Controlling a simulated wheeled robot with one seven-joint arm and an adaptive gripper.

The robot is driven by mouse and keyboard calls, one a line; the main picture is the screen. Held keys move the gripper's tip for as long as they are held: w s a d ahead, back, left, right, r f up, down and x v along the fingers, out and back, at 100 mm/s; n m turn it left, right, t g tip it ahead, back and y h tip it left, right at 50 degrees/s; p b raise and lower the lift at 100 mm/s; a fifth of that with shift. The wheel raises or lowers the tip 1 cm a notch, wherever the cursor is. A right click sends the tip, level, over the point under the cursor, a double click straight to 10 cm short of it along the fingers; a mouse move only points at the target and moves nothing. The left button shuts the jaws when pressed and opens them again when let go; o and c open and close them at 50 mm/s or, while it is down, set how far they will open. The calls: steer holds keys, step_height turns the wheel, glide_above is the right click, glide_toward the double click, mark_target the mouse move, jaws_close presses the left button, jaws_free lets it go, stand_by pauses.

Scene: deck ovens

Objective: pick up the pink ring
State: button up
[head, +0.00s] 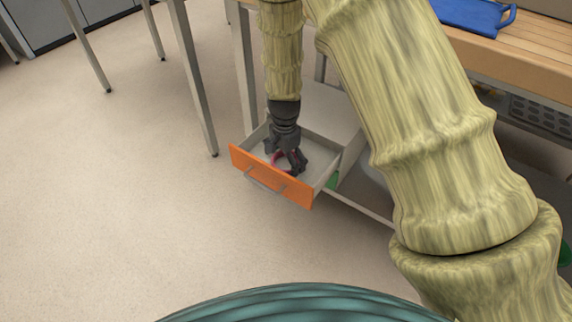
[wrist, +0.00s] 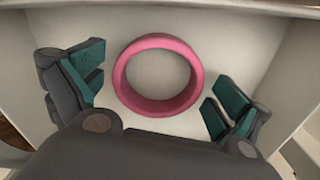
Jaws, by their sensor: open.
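The pink ring (wrist: 119,75) lies flat on the pale floor of the open drawer, as the wrist view shows. My gripper (wrist: 158,93) is open, with one finger to the left of the ring and the other to its lower right. Neither finger appears to touch the ring. In the head view my gripper (head: 286,166) points down inside the drawer, and only part of the pink ring (head: 274,158) shows behind the dark fingers. The drawer (head: 247,164) has an orange front with a grey handle.
The drawer walls (wrist: 288,65) stand close around my fingers. A wooden-topped table (head: 540,62) with a blue item (head: 470,15) is above and to the right. Metal table legs (head: 193,80) stand to the left of the drawer. The floor (head: 110,200) at the left is clear.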

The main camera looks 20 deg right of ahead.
steer(key=c, duration=1)
steer(key=shift+r, duration=0.2)
